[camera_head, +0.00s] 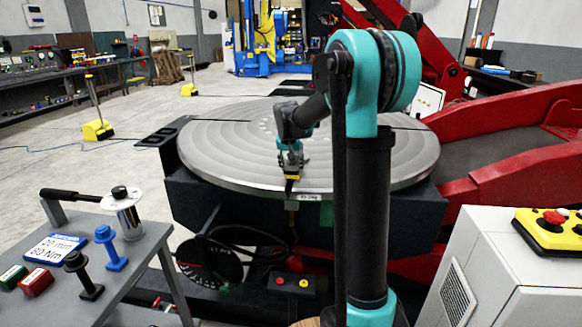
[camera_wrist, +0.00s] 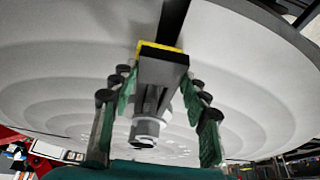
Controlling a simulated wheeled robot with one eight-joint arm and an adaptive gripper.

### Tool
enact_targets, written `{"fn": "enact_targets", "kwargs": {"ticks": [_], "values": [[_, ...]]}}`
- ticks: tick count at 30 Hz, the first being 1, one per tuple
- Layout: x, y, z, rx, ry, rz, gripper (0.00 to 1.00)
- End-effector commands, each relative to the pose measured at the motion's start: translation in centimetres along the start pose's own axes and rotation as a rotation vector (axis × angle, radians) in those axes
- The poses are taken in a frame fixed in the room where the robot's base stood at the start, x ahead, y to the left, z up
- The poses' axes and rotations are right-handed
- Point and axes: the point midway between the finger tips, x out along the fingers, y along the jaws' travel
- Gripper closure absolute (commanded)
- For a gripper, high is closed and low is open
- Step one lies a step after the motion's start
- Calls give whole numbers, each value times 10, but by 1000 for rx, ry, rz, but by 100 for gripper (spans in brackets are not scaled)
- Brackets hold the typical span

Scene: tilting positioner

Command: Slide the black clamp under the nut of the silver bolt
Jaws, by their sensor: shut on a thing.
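My gripper (camera_wrist: 160,88) is shut on the black clamp (camera_wrist: 165,70), a dark forked block with a yellow band across its far end. The clamp's slot faces the bottom of the wrist view. A silver bolt with its nut (camera_wrist: 148,127) appears at the slot's end, between my green finger pads. I cannot tell whether the prongs lie under the nut or just beside it. In the head view my gripper (camera_head: 291,160) is low over the front of the round table, with the clamp's yellow part (camera_head: 292,178) near the rim. The bolt is not distinguishable there.
The grey round table (camera_head: 390,160) has shallow rings and small holes near its centre. A trolley (camera_head: 140,262) at front left carries a blue piece (camera_head: 108,248), a black piece (camera_head: 84,275) and a silver cylinder (camera_head: 131,222). Red positioner arms (camera_head: 500,150) stand at right.

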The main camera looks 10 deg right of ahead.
Motion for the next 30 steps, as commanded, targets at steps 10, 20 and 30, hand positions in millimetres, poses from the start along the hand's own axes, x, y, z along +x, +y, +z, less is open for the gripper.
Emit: {"fn": "enact_targets", "kwargs": {"ticks": [10, 20, 30], "values": [[3, 0, -8, 0, 1, 0, 100], [3, 0, -8, 0, 1, 0, 100], [5, 0, -13, 0, 1, 0, 100]]}}
